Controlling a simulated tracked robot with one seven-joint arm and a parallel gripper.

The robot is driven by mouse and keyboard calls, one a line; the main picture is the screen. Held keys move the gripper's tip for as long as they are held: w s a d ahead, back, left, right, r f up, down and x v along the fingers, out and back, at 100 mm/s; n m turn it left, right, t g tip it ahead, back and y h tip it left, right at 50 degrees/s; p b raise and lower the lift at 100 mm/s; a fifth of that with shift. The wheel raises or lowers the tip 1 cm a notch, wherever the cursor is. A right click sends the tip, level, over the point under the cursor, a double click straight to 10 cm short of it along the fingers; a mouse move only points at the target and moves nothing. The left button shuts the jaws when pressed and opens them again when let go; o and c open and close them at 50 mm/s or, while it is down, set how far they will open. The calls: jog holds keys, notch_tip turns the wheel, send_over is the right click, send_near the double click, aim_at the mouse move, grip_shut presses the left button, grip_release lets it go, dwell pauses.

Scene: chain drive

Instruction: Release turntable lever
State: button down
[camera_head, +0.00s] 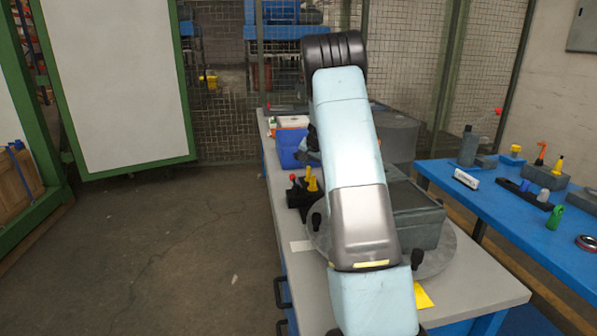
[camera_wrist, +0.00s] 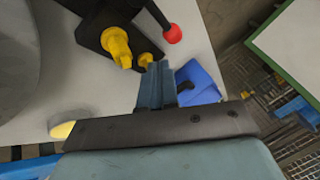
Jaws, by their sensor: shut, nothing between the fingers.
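A lever with a red ball knob (camera_head: 292,178) stands on a black block (camera_head: 298,197) beside the turntable (camera_head: 440,258), a round grey disc on the bench. The block also bears a yellow handle (camera_head: 312,180). In the wrist view the red knob (camera_wrist: 172,34) is at the top middle on a dark rod, and a yellow handle (camera_wrist: 117,46) is to its left. My gripper (camera_wrist: 158,70) has its fingers together and empty, pointing toward the block. Its tips look close to a small yellow knob (camera_wrist: 146,60); contact cannot be told. In the head view my arm hides the gripper.
A dark grey box (camera_head: 418,220) sits on the turntable. A blue bin (camera_head: 288,150) stands behind the black block. At right, a blue table (camera_head: 480,198) carries several small tools. Open floor (camera_head: 180,250) lies left of the bench.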

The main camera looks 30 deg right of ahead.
aim_at(294, 183)
jog(key=x, duration=0.9)
jog(key=shift+w+f, duration=0.15)
jog(key=shift+f, duration=0.05)
